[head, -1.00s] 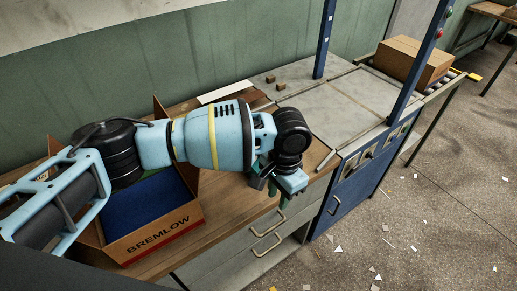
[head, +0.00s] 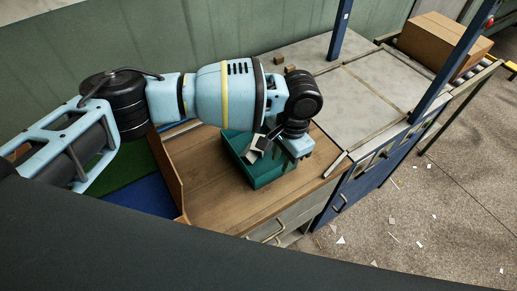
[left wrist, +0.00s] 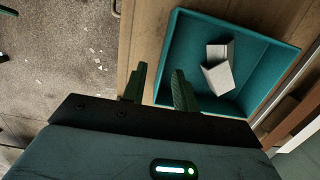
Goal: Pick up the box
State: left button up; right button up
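A teal open box (head: 263,178) stands on the wooden bench top, partly under my left arm. It also shows in the left wrist view (left wrist: 260,45). Two pale blocks (left wrist: 218,76) lie inside it. My left gripper (left wrist: 158,82) is open and empty. In the left wrist view one finger shows outside the box's near corner and the other overlaps its inside; I cannot tell how high they are above the wall. In the head view the fingers are mostly hidden behind the wrist. My right gripper is not in view.
A cardboard carton (head: 175,180) with blue and green contents stands left of the teal box. A closed carton (head: 440,40) sits on rollers at the far right. A grey worktop (head: 365,90) with blue posts adjoins the bench. Scraps litter the floor.

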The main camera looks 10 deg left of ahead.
aim_at(278, 167)
pick_arm(q)
jog(key=shift+w+a+f, duration=0.1)
jog(key=shift+f, duration=0.5)
jog(key=shift+s+a+f, duration=0.1)
jog(key=shift+a+f, duration=0.05)
jog(key=shift+f, duration=0.7)
jog(key=shift+s+a+f, duration=0.1)
jog(key=shift+f, duration=0.7)
jog(key=shift+s+a+f, duration=0.1)
jog(key=shift+a+f, duration=0.05)
jog(key=shift+f, duration=0.7)
grip_shut()
